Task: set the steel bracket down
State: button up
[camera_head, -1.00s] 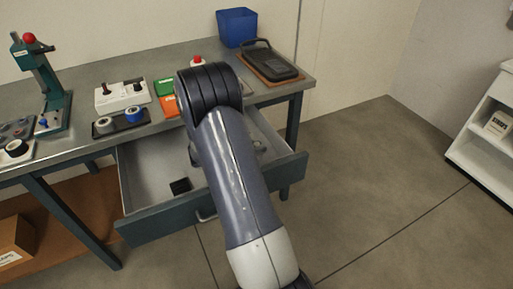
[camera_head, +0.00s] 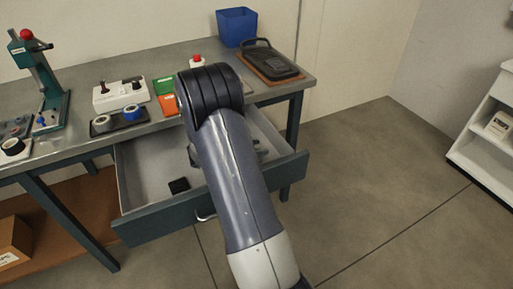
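My arm (camera_head: 235,180) reaches from the bottom of the head view over the open drawer (camera_head: 150,229) of the workbench. My gripper is hidden behind the arm, so its fingers and anything in them do not show. I cannot make out the steel bracket. A small dark grey shape (camera_head: 264,150) shows just right of the arm inside the drawer, too small to identify. A small black block (camera_head: 179,185) lies on the drawer floor left of the arm.
The workbench (camera_head: 75,140) holds a green press (camera_head: 41,85), a white switch box (camera_head: 120,94), a tape tray (camera_head: 119,123), green (camera_head: 163,86) and orange (camera_head: 169,104) boxes, a blue bin (camera_head: 237,27) and a black case (camera_head: 268,62). White shelves (camera_head: 485,150) stand right. The floor between is clear.

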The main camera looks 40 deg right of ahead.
jog(key=shift+r, duration=0.2)
jog(key=r+p, duration=0.1)
jog(key=p, duration=0.2)
jog(key=shift+r, duration=0.2)
jog(key=b+v, duration=0.1)
jog(key=v, duration=1)
jog(key=shift+a+b, duration=0.3)
jog(key=shift+a, duration=0.2)
